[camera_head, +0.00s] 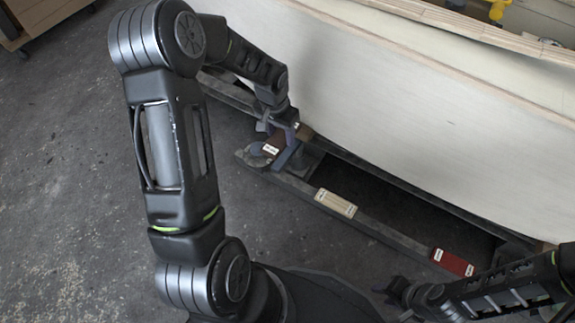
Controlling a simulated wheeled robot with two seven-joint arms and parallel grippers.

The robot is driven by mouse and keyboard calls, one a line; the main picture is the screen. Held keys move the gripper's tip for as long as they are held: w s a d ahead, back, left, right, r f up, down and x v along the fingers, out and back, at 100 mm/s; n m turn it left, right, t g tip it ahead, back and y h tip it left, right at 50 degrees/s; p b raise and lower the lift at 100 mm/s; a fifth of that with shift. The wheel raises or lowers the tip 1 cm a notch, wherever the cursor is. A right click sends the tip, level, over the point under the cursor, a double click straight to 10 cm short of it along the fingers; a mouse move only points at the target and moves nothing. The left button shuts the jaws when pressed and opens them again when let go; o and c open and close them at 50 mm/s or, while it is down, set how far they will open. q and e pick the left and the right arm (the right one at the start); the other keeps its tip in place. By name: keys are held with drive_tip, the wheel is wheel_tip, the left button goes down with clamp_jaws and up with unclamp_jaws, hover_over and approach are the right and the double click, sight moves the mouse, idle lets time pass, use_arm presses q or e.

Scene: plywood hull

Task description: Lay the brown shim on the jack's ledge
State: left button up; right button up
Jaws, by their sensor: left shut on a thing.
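My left gripper (281,147) is low beside the pale hull and shut on the brown shim (274,142). The shim is dark brown with a white label, and the fingers partly cover it. It is over the left end of a long dark beam. I cannot tell whether it touches the beam. A small tan-brown block (306,132) shows just right of the gripper, against the hull's lower edge. The jack and its ledge are not clearly distinguishable here. My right gripper (398,291) is low at the right, dark and partly hidden; its jaws cannot be made out.
The pale plywood hull (400,95) fills the upper right. A tan shim (335,203) and a red shim (452,262), both with white labels, lie along the dark beam (385,232). A wooden cart (40,15) stands at upper left. The grey floor at left is clear.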

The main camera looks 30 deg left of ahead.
sight(281, 161)
use_arm(q)
drive_tip(key=shift+a+f, duration=0.25)
drive_tip(key=shift+f, duration=0.45)
drive_tip(key=shift+w, duration=0.1)
use_arm(e)
drive_tip(key=shift+w+f, duration=0.35)
drive_tip(key=shift+f, duration=0.1)
